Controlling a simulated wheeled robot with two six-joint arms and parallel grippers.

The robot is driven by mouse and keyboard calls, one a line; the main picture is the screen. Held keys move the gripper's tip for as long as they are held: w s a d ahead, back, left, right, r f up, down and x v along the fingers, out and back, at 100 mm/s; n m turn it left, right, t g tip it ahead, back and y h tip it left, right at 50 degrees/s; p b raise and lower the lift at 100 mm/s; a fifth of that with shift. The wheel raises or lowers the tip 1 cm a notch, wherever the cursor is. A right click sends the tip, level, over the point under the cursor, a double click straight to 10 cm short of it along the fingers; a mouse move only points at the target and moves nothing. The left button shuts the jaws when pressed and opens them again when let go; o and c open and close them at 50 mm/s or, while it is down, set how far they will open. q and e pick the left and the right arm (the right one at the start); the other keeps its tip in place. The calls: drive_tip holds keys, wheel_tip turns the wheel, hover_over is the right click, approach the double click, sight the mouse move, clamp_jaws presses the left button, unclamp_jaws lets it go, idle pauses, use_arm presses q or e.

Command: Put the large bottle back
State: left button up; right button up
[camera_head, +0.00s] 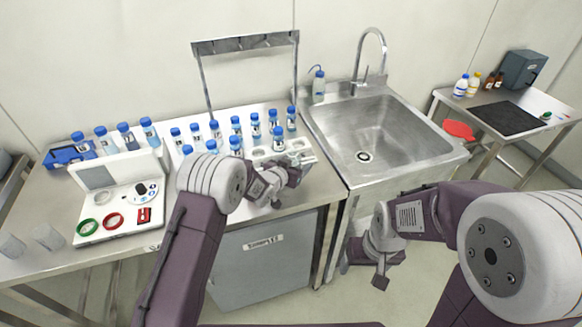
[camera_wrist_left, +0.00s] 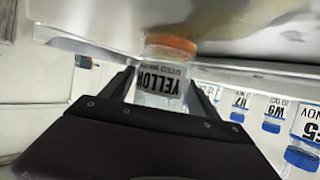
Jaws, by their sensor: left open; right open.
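My left gripper (camera_head: 278,187) is open at the front edge of the bench, by the front right of the bottle group. In the left wrist view, a clear bottle with an orange end and an upside-down YELLOW label (camera_wrist_left: 162,85) shows between the left fingers (camera_wrist_left: 165,92); I cannot tell whether they touch it. I cannot pick this bottle out in the head view, where the gripper covers part of that area. My right gripper (camera_head: 384,262) is open and empty, hanging low in front of the sink. Which bottle is the large one is not clear.
Several blue-capped bottles (camera_head: 255,125) stand on the bench beneath a metal frame (camera_head: 245,43). A white tray (camera_head: 125,190) lies left, near a blue rack (camera_head: 70,155). The sink (camera_head: 385,130) is empty. A side table (camera_head: 440,97) holds more bottles and a black mat (camera_head: 507,118).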

use_arm(q)
drive_tip(key=b+v, duration=0.1)
drive_tip(key=v, duration=1.1)
